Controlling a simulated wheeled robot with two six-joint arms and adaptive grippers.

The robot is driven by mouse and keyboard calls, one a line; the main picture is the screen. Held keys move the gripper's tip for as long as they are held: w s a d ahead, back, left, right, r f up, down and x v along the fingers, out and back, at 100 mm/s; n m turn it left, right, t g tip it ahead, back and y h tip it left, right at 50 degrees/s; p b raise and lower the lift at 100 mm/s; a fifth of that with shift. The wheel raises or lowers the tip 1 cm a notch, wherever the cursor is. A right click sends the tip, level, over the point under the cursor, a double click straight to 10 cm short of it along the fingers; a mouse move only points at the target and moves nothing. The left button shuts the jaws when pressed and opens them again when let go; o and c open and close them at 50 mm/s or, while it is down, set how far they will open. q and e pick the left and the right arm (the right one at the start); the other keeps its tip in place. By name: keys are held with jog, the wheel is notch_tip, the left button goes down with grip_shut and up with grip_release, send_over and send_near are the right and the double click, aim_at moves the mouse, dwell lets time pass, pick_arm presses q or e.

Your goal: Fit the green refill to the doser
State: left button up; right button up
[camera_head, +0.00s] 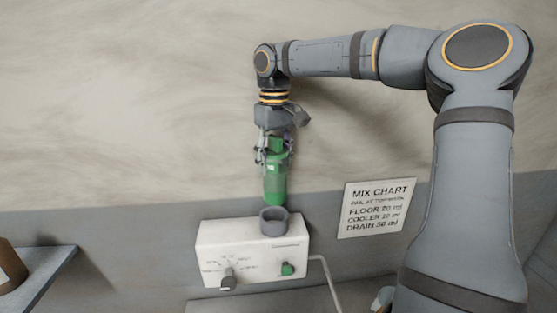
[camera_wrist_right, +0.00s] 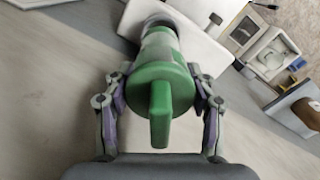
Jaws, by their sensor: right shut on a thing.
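My right gripper (camera_head: 273,152) is shut on the green refill (camera_head: 274,184), which hangs upright below it. The refill's green body and top tab also show in the right wrist view (camera_wrist_right: 160,85), between the two fingers. The white doser (camera_head: 225,243) is on the wall, with a grey round socket (camera_head: 273,222) on its top. The refill's lower end is just above the socket, apart from it or barely at its rim; I cannot tell exactly. The doser has a dark knob (camera_head: 228,283) and a green button (camera_head: 287,268) on its front. My left gripper is not in view.
A mix chart sign (camera_head: 375,208) is on the wall right of the doser. A cable (camera_head: 328,280) runs down from the doser's right side. A shelf (camera_head: 45,277) with a brown container (camera_head: 10,268) is at the far left.

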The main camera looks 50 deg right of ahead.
aim_at(273, 174)
jog(key=shift+w+a, duration=0.3)
jog(key=shift+a, duration=0.25)
jog(key=shift+w+d, duration=0.1)
jog(key=shift+d, duration=0.1)
jog(key=shift+s+d+f, duration=0.2)
jog(key=shift+d+f, duration=0.5)
jog(key=shift+f, duration=0.25)
jog(key=shift+a+f, duration=0.1)
jog(key=shift+f, duration=0.25)
jog(key=shift+a+f, duration=0.15)
jog(key=shift+f, duration=0.15)
jog(key=shift+w+a+f, duration=0.1)
jog(key=shift+a+f, duration=0.05)
jog(key=shift+f, duration=0.3)
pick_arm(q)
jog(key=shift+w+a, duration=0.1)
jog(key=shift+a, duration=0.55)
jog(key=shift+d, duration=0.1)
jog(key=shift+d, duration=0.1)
